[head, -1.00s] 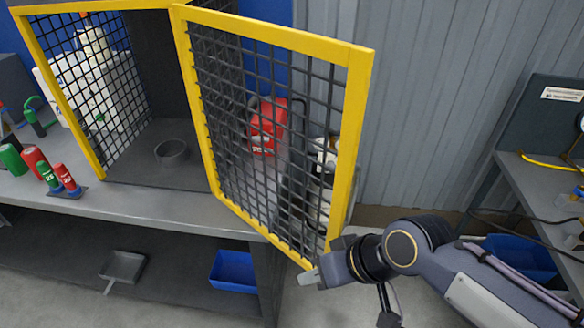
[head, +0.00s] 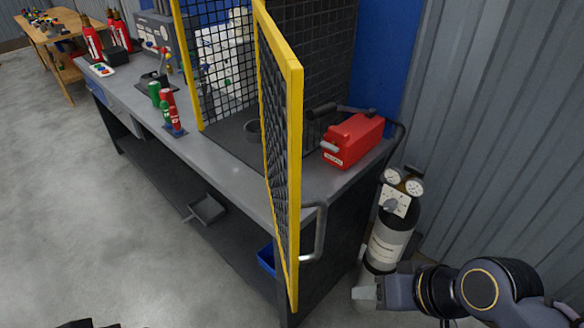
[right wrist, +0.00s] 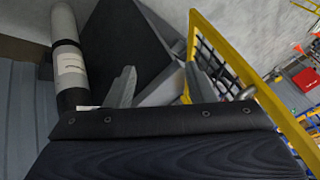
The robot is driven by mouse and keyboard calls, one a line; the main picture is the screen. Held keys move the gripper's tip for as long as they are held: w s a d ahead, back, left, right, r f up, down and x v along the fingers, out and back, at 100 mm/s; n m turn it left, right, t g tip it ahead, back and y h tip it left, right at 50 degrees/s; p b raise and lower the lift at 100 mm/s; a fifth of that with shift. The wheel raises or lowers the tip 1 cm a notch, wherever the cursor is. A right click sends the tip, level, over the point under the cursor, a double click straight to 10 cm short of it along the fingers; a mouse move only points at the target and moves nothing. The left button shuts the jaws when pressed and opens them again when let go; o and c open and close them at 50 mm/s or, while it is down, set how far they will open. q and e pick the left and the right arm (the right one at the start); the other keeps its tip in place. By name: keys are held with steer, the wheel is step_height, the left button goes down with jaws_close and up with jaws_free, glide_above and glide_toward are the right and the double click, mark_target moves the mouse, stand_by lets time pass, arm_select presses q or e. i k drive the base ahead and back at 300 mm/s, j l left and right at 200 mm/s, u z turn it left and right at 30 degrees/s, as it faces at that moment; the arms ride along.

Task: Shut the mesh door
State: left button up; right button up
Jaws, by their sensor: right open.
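The mesh door (head: 281,160) has a yellow frame and dark wire mesh. It stands open, swung out from the yellow cage on the bench, and shows nearly edge-on in the head view. A grey bar handle (head: 321,232) sits on its right face near the free edge. My right gripper (head: 366,296) is low and to the right of the door, apart from the handle. In the right wrist view its two fingers (right wrist: 160,88) are spread with nothing held between them. The door's yellow frame (right wrist: 240,65) shows to their right there.
A red box-shaped unit (head: 353,139) sits on the bench right of the door. A gas cylinder with gauges (head: 389,235) stands between the bench end and the wall, close to my right gripper. Floor at left is clear.

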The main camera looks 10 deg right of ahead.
mark_target(268, 39)
steer(key=i+l+u, duration=0.1)
steer(key=l+u, duration=0.2)
steer(key=l, duration=0.3)
steer(key=i+l+u, duration=0.1)
steer(key=l+u, duration=0.25)
steer(key=l, duration=0.2)
steer(key=k+l+z, duration=0.3)
steer(key=l+z, duration=0.25)
steer(key=k+j, duration=0.05)
